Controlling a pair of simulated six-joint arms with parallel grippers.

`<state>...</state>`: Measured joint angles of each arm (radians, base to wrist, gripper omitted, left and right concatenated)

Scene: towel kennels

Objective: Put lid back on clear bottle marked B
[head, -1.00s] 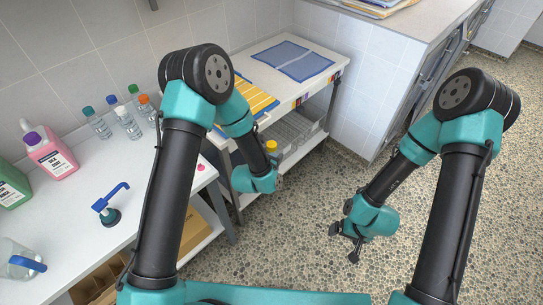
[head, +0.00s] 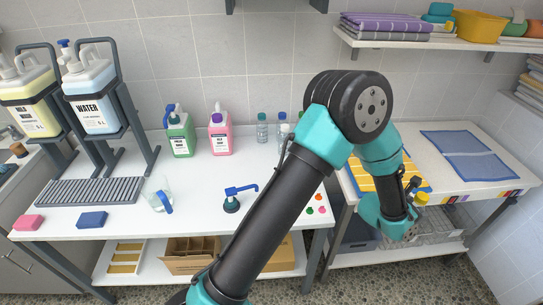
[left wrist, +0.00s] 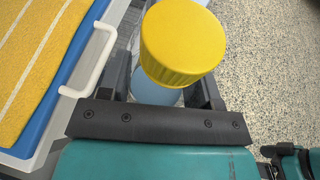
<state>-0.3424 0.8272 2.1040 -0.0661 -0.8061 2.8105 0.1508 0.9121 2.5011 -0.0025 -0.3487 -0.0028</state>
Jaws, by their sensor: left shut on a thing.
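My left gripper (head: 413,188) is at the front of the right-hand cart. In the left wrist view it is shut on a yellow-capped bottle (left wrist: 155,95), whose yellow cap (left wrist: 182,42) hides most of its pale blue body. Clear bottles (head: 262,130) stand at the back of the white table, partly hidden by my left arm; I cannot read a B on any. Small loose lids, orange (head: 319,197), green (head: 310,210) and pink (head: 322,210), lie at the table's right end. My right gripper is outside the head view; a dark and teal part at the wrist view's lower right may be it.
Green (head: 180,135) and pink (head: 220,135) jugs stand behind. The cart holds a yellow striped towel (head: 365,180) and a blue-edged mat (head: 463,154). The table's front middle is clear.

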